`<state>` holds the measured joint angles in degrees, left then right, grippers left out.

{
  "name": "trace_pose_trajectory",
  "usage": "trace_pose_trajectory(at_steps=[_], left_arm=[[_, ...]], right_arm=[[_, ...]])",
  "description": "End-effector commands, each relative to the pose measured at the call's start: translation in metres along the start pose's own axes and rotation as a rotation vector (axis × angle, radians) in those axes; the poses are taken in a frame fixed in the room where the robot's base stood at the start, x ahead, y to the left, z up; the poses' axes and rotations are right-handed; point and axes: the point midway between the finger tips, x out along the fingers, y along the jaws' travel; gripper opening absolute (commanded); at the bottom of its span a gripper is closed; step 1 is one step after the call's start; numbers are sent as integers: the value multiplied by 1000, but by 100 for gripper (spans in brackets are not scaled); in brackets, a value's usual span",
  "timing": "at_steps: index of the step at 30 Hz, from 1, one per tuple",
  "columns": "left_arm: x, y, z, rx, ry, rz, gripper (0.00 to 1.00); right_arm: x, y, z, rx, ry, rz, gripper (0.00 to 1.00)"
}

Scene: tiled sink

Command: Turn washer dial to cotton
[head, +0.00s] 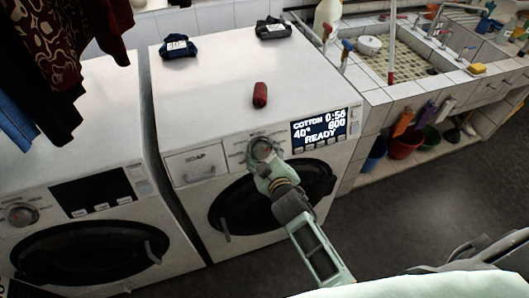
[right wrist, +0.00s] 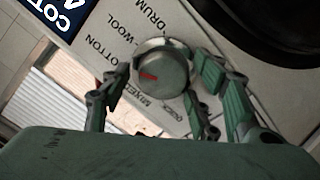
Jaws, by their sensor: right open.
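The right washer's dial (head: 262,148) is a round grey knob on its front panel, between the soap drawer and the display. In the right wrist view the dial (right wrist: 163,68) has a red pointer mark toward the picture's left. COTTON, WOOL, DRUM, MIXED and QUICK are legible around it; a finger partly covers the labels at its left. My left gripper is not in view.
A second washer (head: 80,190) stands at left with clothes hanging above. A red cylinder (head: 260,94), a blue bundle (head: 179,46) and a dark bundle (head: 273,29) lie on the right washer's top (head: 212,75). A tiled sink (head: 375,85) stands at right, with buckets beneath.

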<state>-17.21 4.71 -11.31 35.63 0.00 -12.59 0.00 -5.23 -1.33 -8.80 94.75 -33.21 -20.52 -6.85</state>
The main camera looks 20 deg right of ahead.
Motion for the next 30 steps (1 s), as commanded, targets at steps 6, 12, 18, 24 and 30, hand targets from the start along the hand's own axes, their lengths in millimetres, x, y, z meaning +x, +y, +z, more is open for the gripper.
trace_pose_trajectory(at_steps=[6, 12, 18, 24, 30], left_arm=[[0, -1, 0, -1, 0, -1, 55], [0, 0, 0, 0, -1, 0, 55], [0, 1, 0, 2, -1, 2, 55], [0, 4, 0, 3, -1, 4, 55], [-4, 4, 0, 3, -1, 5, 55]], right_arm=[[2, 0, 0, 0, 0, 0, 56], [2, 0, 0, 0, 0, 0, 45], [2, 0, 0, 0, -1, 0, 28], [2, 1, 1, -3, -1, 1, 14], [2, 2, 0, -199, 12, 7, 14]])
